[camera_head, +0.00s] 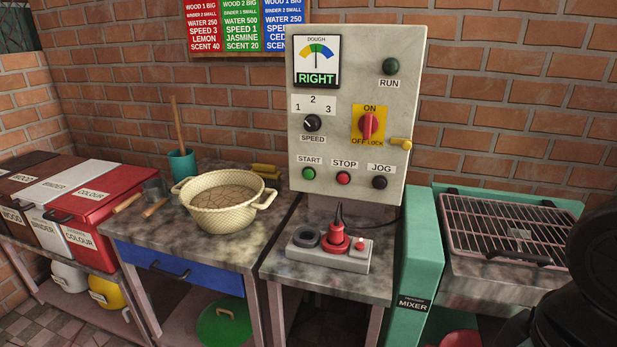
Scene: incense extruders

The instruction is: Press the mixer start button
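The mixer control panel (408,60) stands upright against the brick wall in the middle of the head view. Its green START button (309,173) is at the lower left, beside the red STOP button (344,178) and the dark JOG button (379,182). A speed knob (312,123) sits above START. The red main switch (368,125) stands upright, toward ON. A gauge (317,55) reads RIGHT, with its needle near the middle. The green RUN lamp (391,66) looks dark. A black part of my arm shows at the right edge; my gripper's fingers are not visible.
A red plug (335,238) sits in a power strip (310,256) on the small table below the panel. A woven basin (222,204) stands on the left table. The teal mixer (415,270) with a metal grate (505,227) is at right.

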